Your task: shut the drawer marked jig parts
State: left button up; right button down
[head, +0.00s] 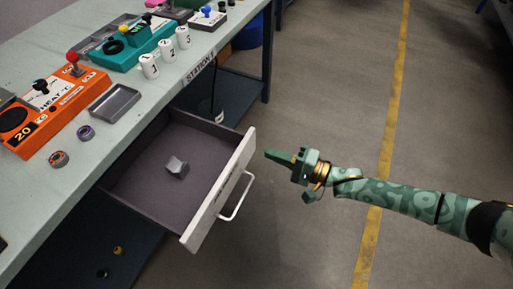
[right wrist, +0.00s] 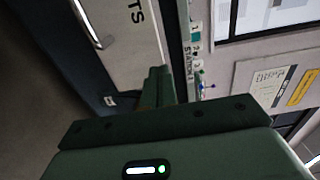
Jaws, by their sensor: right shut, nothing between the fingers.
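The drawer (head: 190,178) under the workbench is pulled open. Its white front panel (head: 222,190) carries dark lettering, too small to read in the head view, and a white bar handle (head: 238,197). A small grey block (head: 176,167) lies inside. My right gripper (head: 268,153) is shut and empty, just to the right of the far end of the front panel, apparently apart from it. In the right wrist view the shut fingers (right wrist: 158,85) show near the panel (right wrist: 135,35), where the letters "TS" can be read, and the handle (right wrist: 86,22). My left gripper is out of view.
The bench top (head: 140,118) holds an orange heater box (head: 50,112), a teal box (head: 128,45), several numbered white cups (head: 166,52) and a metal tray (head: 110,103). A bench leg (head: 267,55) stands beyond the drawer. The floor right of the drawer is clear.

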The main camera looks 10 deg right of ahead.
aim_at(246, 144)
jog(key=b+x, duration=0.1)
jog(key=x, duration=0.3)
jog(key=shift+a+f, duration=0.1)
jog(key=shift+f, duration=0.1)
jog(key=shift+w+a+r+b, duration=0.15)
jog(key=shift+w+a+b, duration=0.15)
jog(key=shift+w+a, duration=0.1)
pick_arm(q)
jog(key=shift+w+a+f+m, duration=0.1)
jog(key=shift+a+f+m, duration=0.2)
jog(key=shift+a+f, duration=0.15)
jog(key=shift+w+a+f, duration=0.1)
pick_arm(e)
jog(key=shift+s+r, duration=0.1)
